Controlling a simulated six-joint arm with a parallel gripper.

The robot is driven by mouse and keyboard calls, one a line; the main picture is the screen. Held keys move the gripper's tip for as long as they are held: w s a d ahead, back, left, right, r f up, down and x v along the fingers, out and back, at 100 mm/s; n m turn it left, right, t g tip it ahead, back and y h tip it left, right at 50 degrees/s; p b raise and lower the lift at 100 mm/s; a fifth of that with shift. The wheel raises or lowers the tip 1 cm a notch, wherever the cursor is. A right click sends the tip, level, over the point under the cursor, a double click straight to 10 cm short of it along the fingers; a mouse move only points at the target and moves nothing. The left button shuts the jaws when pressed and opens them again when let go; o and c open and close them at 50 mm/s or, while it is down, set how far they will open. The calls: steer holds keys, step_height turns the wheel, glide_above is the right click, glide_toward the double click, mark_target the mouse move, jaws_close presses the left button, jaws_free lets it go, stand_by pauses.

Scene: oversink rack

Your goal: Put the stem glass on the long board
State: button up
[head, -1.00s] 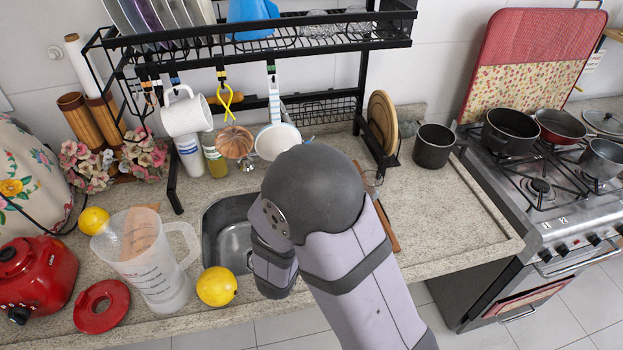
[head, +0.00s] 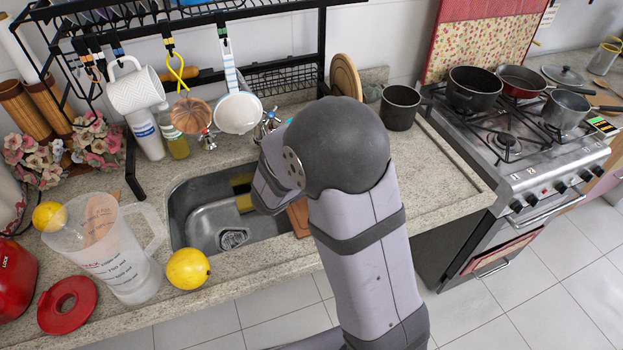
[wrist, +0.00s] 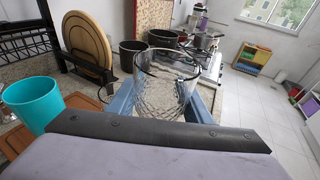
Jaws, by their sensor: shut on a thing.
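My gripper (wrist: 163,100) is shut on a clear, faceted glass (wrist: 166,78) in the wrist view, with a blue finger on each side. The glass's rim is upward and its lower part is hidden by my gripper, so I cannot see a stem. A brown wooden board (wrist: 75,101), likely the long board, lies on the left in the wrist view beside a teal cup (wrist: 33,103). In the head view only a strip of the board (head: 299,216) shows beside the sink; my arm hides the rest, and my gripper and the glass.
The sink (head: 205,215) is left of my arm. A measuring jug (head: 110,250) and a lemon (head: 187,268) stand at the counter's front left. Round boards (head: 346,76) and a dark pot (head: 400,107) stand behind. The counter (head: 445,185) right of my arm is clear.

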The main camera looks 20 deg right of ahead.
steer(key=shift+m+g+h, duration=0.3)
steer(key=shift+m+g, duration=0.2)
steer(key=shift+g, duration=0.1)
steer(key=shift+s+d+f+p, duration=0.15)
steer(key=shift+d+f, duration=0.25)
steer(key=shift+f, duration=1.2)
steer(key=shift+s+d+f+p, duration=0.1)
steer(key=shift+d+f, duration=0.25)
steer(key=shift+f, duration=1.25)
steer(key=shift+s+d+f+p, duration=0.15)
steer(key=shift+d+f, duration=0.25)
steer(key=shift+f, duration=1.2)
steer(key=shift+f, duration=0.2)
steer(key=o, duration=1.2)
steer(key=shift+c, duration=0.2)
steer(key=shift+r, duration=0.1)
steer(key=shift+r, duration=0.2)
steer(key=b+v, duration=0.2)
steer(key=v, duration=1)
